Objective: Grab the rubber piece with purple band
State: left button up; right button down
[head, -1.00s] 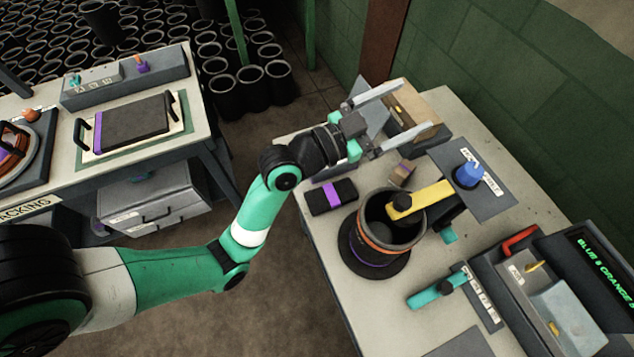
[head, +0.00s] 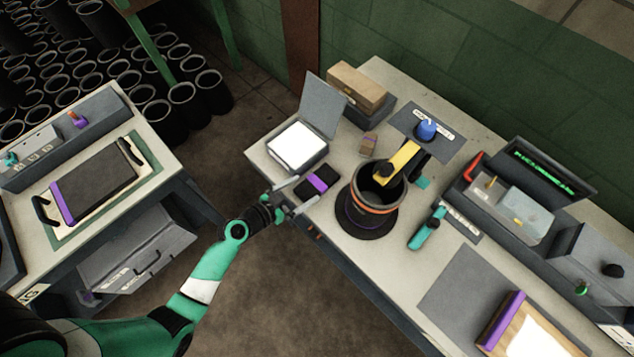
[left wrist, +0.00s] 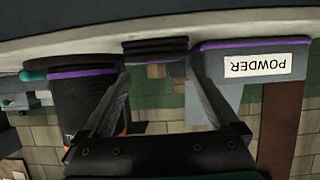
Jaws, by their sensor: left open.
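The rubber piece is a black block with a purple band (head: 317,183), lying flat near the left front edge of the bench. My left gripper (head: 306,190) is open at that edge, its two fingers pointing toward the block. In the left wrist view, which is upside down, a dark block (left wrist: 155,50) shows between and beyond the spread fingers (left wrist: 160,80). The fingers hold nothing that I can see. Whether they touch the block is unclear. My right gripper is out of view.
A lidded box with white contents (head: 297,147) stands left of the block; its POWDER label (left wrist: 258,66) shows in the wrist view. A black cylinder with an orange band (head: 377,190) stands close on the right. A small brown block (head: 368,144) lies behind.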

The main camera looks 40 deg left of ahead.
aim_at(314, 185)
pick_arm(q)
jog(key=shift+w+f, duration=0.25)
jog(key=shift+f, duration=0.05)
jog(key=b+x, duration=0.1)
jog(key=x, duration=0.3)
jog(key=shift+w+d+f, duration=0.15)
jog(key=shift+w+f, duration=0.05)
jog(key=shift+f, duration=0.05)
jog(key=c, duration=1.2)
jog(key=shift+r, duration=0.1)
jog(key=shift+c, duration=0.2)
